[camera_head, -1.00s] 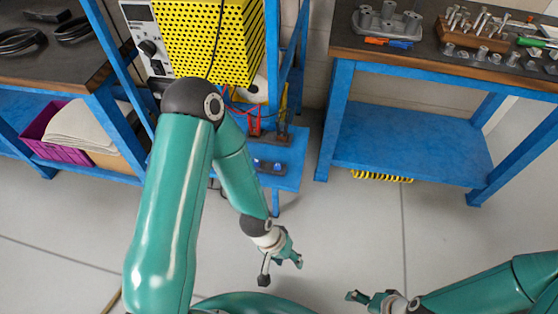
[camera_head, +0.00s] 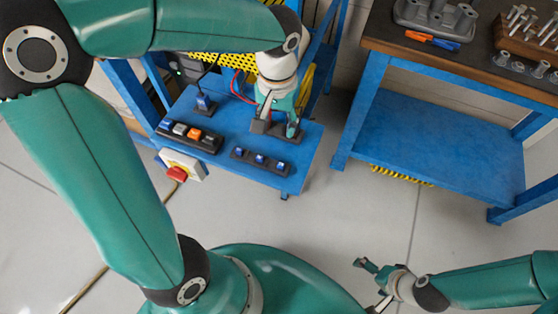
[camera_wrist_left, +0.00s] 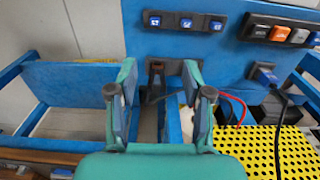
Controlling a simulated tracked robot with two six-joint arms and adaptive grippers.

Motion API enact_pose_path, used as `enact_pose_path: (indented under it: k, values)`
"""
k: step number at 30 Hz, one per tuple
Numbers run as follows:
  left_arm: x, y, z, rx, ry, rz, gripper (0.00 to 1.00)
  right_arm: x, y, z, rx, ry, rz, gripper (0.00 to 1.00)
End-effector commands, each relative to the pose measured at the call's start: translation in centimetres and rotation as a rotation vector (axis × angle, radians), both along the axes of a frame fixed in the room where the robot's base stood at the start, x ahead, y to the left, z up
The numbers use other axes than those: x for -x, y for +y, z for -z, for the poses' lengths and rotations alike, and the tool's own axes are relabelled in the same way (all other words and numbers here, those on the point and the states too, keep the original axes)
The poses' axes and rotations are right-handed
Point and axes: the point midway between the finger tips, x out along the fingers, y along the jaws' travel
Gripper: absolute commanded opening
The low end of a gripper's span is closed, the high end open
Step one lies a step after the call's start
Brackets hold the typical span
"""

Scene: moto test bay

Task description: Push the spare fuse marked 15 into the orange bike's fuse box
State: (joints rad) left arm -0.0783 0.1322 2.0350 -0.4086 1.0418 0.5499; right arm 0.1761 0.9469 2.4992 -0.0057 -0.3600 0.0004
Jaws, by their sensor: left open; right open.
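Three small blue pieces, possibly the fuses (camera_head: 260,158), sit in a dark strip on a blue shelf; they show in the left wrist view (camera_wrist_left: 185,23). Their markings are too small to read. I see no orange bike or labelled fuse box. My left gripper (camera_head: 279,121) is open and points down at the shelf just behind the strip. In the left wrist view its fingers (camera_wrist_left: 160,91) are spread, with a dark block (camera_wrist_left: 180,67) showing beyond them. I cannot tell whether they touch the block. My right gripper (camera_head: 370,284) is open and empty above the floor.
A dark panel of coloured rocker switches (camera_head: 189,136) and a blue-topped plug or lever (camera_head: 204,103) are left of the strip. A yellow perforated box (camera_wrist_left: 262,150) stands behind. A workbench (camera_head: 385,40) stands right.

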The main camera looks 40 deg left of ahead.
Motion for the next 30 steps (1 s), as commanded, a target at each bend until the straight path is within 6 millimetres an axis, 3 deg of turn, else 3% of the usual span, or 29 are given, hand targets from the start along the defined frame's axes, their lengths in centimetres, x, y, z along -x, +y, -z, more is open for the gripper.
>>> enact_pose_path:
  k: [8, 21, 30]
  values:
    - [-0.3, -0.5, 2.1, 0.0, 0.005, 0.014, 0.5, 0.0, 0.0, 0.1, 0.0, -0.001, 0.001, 1.0]
    - [-0.3, -0.6, 10.7, 0.001, 0.004, 0.016, 0.5, 0.0, 0.0, 0.5, 0.0, -0.001, 0.0, 1.0]
    - [-0.4, -0.6, 11.8, 0.002, 0.0, 0.017, 0.5, 0.0, 0.0, 0.5, 0.0, -0.001, 0.0, 1.0]
